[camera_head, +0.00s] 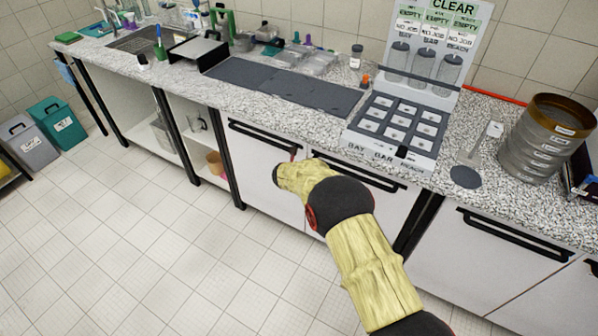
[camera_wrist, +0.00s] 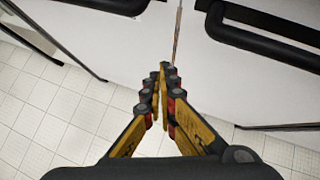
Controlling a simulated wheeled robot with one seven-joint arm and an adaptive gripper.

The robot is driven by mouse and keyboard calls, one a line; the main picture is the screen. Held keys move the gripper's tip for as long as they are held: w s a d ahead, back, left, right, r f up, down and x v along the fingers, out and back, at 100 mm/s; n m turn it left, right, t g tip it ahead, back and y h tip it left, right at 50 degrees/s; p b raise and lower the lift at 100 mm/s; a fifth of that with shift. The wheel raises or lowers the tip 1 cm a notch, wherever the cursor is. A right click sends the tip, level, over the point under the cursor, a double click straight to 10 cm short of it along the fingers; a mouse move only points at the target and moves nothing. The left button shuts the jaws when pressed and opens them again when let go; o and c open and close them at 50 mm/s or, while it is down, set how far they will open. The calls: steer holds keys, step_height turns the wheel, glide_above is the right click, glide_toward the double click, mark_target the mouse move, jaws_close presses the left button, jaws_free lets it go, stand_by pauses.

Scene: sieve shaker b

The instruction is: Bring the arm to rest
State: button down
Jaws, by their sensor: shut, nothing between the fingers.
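My arm (camera_head: 360,265) reaches up from the lower right in the head view, in front of the white cabinet doors below the counter. My gripper shows in the wrist view (camera_wrist: 163,72), with its yellow and black fingers together and nothing between them. Its tips point toward the cabinet front, near the gap between two doors with black handles (camera_wrist: 265,40). I cannot tell whether the tips touch the door. In the head view the gripper is mostly hidden behind my own arm.
The granite counter (camera_head: 310,117) runs above my arm. It bears a rack with a labelled board (camera_head: 440,30), a grey mat (camera_head: 285,85) and a sieve stack (camera_head: 540,140) at the right. The tiled floor (camera_head: 150,240) is clear on the left, with two bins (camera_head: 57,125) farther off.

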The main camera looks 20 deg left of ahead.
steer(key=shift+s+a+r, duration=0.1)
steer(key=shift+s+r, duration=0.85)
steer(key=shift+s, duration=0.1)
